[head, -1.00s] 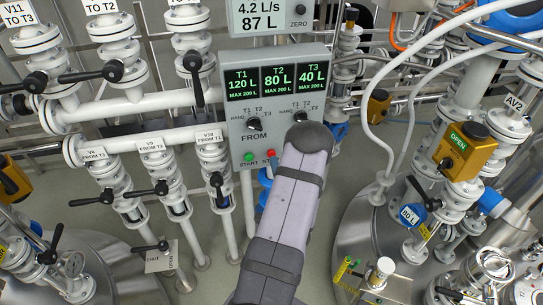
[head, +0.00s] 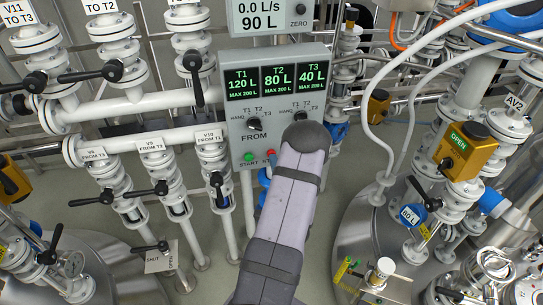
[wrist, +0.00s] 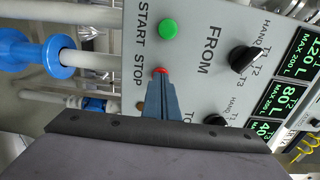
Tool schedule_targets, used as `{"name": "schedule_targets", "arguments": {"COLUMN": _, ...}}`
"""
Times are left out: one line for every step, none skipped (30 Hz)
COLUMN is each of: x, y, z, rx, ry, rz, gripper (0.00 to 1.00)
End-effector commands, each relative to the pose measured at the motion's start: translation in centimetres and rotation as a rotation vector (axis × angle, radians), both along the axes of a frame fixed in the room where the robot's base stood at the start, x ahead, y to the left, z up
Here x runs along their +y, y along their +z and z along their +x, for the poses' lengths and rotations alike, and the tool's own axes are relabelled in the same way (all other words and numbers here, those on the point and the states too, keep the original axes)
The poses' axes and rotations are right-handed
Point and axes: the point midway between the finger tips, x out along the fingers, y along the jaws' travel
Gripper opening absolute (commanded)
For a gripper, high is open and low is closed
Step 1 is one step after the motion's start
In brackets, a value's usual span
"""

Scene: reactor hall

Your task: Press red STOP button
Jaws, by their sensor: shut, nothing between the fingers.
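The red STOP button (wrist: 160,71) sits on the grey control panel (wrist: 190,60), beside the green START button (wrist: 168,29). In the wrist view the shut fingertips of my gripper (wrist: 160,80) are at the STOP button and cover most of it. Only a thin red edge shows, and they appear to touch it. In the head view my arm hides most of the STOP label, and the green START button (head: 249,157) shows at its left. The upper display (head: 264,15) reads 0.0 L/s and 90 L. The panel screens read T1 120 L, T2 80 L, T3 40 L.
The FROM knob (head: 254,123) and a second knob (head: 301,116) stick out close by on the panel. White pipes with black-handled valves (head: 217,180) fill the left. Steel tanks (head: 360,250) and a yellow valve box marked OPEN (head: 457,143) stand at right.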

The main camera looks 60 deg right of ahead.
Motion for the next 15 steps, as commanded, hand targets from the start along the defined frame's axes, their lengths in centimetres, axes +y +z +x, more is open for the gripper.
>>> {"name": "schedule_targets", "arguments": {"x": 0.3, "y": 0.0, "z": -0.4, "rx": 0.0, "ry": -0.002, "rz": 0.001, "gripper": 0.0}}
{"name": "schedule_targets", "arguments": {"x": 0.5, "y": 0.0, "z": -0.6, "rx": -0.001, "ry": -0.003, "rz": 0.002, "gripper": 0.0}}
{"name": "schedule_targets", "arguments": {"x": 0.7, "y": 0.0, "z": -0.9, "rx": 0.001, "ry": -0.003, "rz": 0.002, "gripper": 0.0}}
{"name": "schedule_targets", "arguments": {"x": 0.9, "y": 0.0, "z": -1.0, "rx": 0.001, "ry": -0.003, "rz": 0.002, "gripper": 0.0}}
{"name": "schedule_targets", "arguments": {"x": 1.1, "y": 0.0, "z": -1.2, "rx": 0.001, "ry": -0.003, "rz": 0.002, "gripper": 0.0}}
{"name": "schedule_targets", "arguments": {"x": 1.4, "y": 0.0, "z": -1.5, "rx": -0.001, "ry": -0.003, "rz": 0.002, "gripper": 0.0}}
{"name": "schedule_targets", "arguments": {"x": 1.5, "y": 0.0, "z": -1.7, "rx": -0.001, "ry": -0.003, "rz": 0.002, "gripper": 0.0}}
{"name": "schedule_targets", "arguments": {"x": 1.7, "y": -0.1, "z": -1.9, "rx": 0.0, "ry": -0.004, "rz": 0.003, "gripper": 0.0}}
{"name": "schedule_targets", "arguments": {"x": 2.0, "y": -0.1, "z": -2.1, "rx": 0.001, "ry": -0.003, "rz": 0.002, "gripper": 0.0}}
{"name": "schedule_targets", "arguments": {"x": 2.2, "y": -0.1, "z": -2.3, "rx": 0.001, "ry": -0.002, "rz": 0.002, "gripper": 0.0}}
{"name": "schedule_targets", "arguments": {"x": 2.4, "y": 0.0, "z": -2.5, "rx": 0.001, "ry": -0.003, "rz": 0.002, "gripper": 0.0}}
{"name": "schedule_targets", "arguments": {"x": 2.6, "y": 0.0, "z": -2.8, "rx": -0.001, "ry": -0.004, "rz": 0.002, "gripper": 0.0}}
{"name": "schedule_targets", "arguments": {"x": 2.8, "y": 0.0, "z": -3.0, "rx": -0.001, "ry": -0.004, "rz": 0.002, "gripper": 0.0}}
{"name": "schedule_targets", "arguments": {"x": 3.0, "y": -0.1, "z": -3.1, "rx": 0.0, "ry": -0.003, "rz": 0.003, "gripper": 0.0}}
{"name": "schedule_targets", "arguments": {"x": 3.3, "y": -0.1, "z": -3.4, "rx": 0.001, "ry": -0.003, "rz": 0.002, "gripper": 0.0}}
